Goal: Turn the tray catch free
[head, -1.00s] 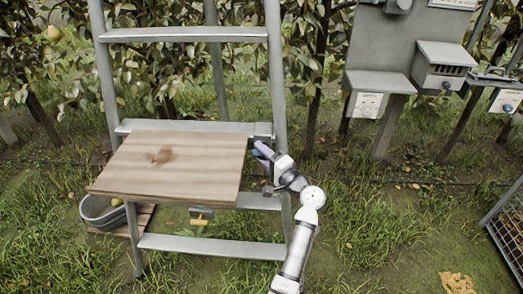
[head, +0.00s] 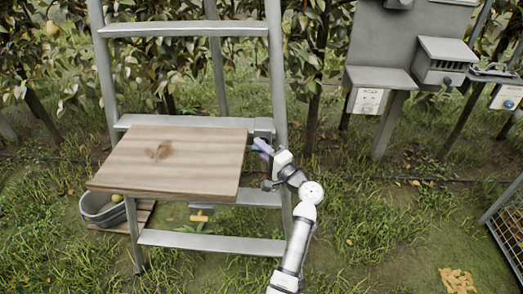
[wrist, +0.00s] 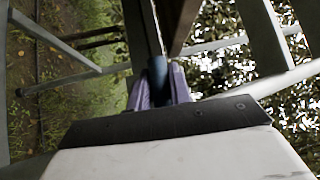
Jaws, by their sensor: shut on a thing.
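The wooden tray (head: 165,172) juts out from the ladder in the head view and looks about level. My gripper (head: 263,147) is beside the tray's back right corner, near the ladder's right rail. In the wrist view, the purple fingers of my gripper (wrist: 159,92) are shut on a dark blue rounded piece, which I take to be the tray catch (wrist: 157,67). How far the catch is turned cannot be told. In the head view the fingers hide most of it.
The ladder's right rail (head: 277,80) stands close to my gripper. A grey tub (head: 100,211) with a pear sits at lower left. A grey post-mounted station (head: 400,50) stands at right. Open grass lies between.

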